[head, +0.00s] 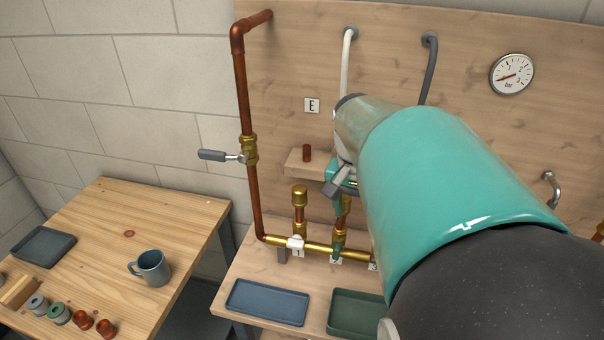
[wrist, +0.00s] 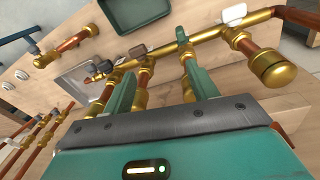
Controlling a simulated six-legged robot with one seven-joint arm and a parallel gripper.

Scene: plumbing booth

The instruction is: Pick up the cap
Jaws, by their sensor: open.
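A brass cap (head: 300,191) sits upright on the left copper stub of the brass manifold (head: 318,248) in the head view. It also shows at the right in the wrist view, as a wide brass end (wrist: 276,70) outside my fingers. My gripper (head: 339,205) is to the right of that cap, at the neighbouring stub, partly hidden by my arm. In the wrist view my gripper (wrist: 156,60) has its two green fingers apart. Brass and copper fittings (wrist: 142,78) show between them. I cannot tell whether the fingers touch a fitting.
A blue tray (head: 267,302) and a green tray (head: 355,312) lie below the manifold. A copper pipe with a lever valve (head: 248,150) rises at the left. A small wooden shelf (head: 297,166) holds a copper piece. A side table (head: 120,235) carries a mug (head: 153,267).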

